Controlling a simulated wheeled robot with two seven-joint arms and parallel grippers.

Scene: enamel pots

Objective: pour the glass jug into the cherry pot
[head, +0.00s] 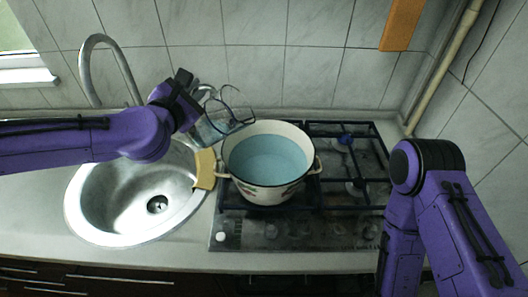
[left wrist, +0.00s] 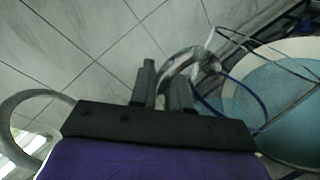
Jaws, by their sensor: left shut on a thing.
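The clear glass jug (head: 213,127) is held by my left gripper (head: 200,93) beside the pot's upper-left rim. The jug looks tilted toward the pot, with bluish liquid low in it. My left gripper is shut on the jug's handle; the handle shows between the fingers in the left wrist view (left wrist: 165,88). The white enamel pot (head: 262,191) with a dark rim and painted marks stands on the stove, its inside pale blue. The pot also shows at the right of the left wrist view (left wrist: 288,48). I cannot make out a stream of liquid. My right gripper is out of view.
A steel sink (head: 110,215) with a tall faucet (head: 98,42) lies left of the pot. A yellow cloth or sponge (head: 204,169) is at the sink's right edge. The black-grated stove (head: 360,190) is free right of the pot. A tiled wall (head: 300,70) stands behind.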

